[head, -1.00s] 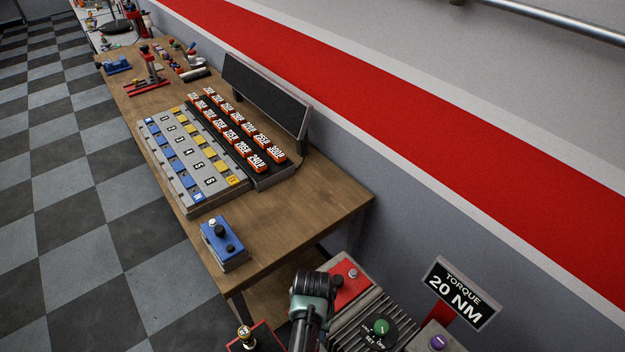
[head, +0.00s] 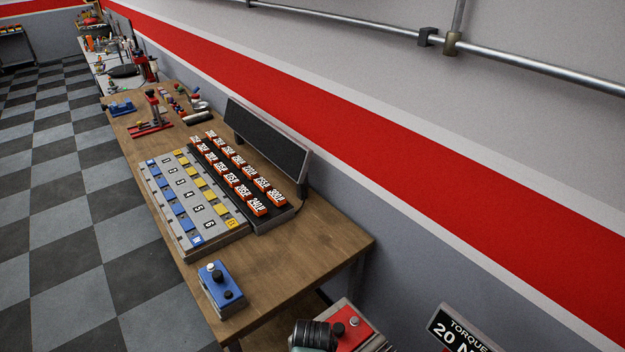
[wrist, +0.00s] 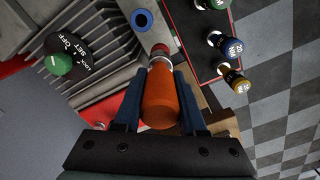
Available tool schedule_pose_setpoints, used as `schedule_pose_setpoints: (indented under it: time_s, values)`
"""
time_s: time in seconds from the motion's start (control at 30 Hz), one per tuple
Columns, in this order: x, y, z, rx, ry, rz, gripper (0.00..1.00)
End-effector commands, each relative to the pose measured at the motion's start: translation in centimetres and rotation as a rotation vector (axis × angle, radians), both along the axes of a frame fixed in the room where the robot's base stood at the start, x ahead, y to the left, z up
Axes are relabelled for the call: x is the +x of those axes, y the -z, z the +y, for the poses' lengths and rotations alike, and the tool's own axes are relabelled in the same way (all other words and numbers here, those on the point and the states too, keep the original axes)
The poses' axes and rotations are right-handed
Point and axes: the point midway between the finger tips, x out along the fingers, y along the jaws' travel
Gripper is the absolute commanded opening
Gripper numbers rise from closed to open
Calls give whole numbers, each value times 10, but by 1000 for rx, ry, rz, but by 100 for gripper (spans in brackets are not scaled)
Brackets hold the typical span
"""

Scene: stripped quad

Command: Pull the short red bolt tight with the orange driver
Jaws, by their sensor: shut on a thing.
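The orange driver (wrist: 160,98) is held between the two dark blue fingers of my gripper (wrist: 158,74) in the wrist view. It points away from the wrist, with a silver collar at its far end. In the head view the fingers and driver are out of frame.
A dark red-edged tray (wrist: 180,25) with several capped pieces, one blue (wrist: 224,43), lies right of the driver. A green knob (wrist: 58,64) is on the left. The torque sign (head: 462,335) is cut off. A wooden bench (head: 320,240) holds a blue box (head: 221,287).

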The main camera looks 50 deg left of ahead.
Motion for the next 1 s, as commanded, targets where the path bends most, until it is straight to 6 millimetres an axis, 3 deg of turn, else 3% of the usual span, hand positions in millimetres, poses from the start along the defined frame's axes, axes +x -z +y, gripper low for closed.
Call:
schedule_pose_setpoints:
  time_s: [0.47, 1.0]
  values:
    - [0, 1, 0, 1, 1, -1, 0]
    - [0, 19, 0, 2, 1, -1, 0]
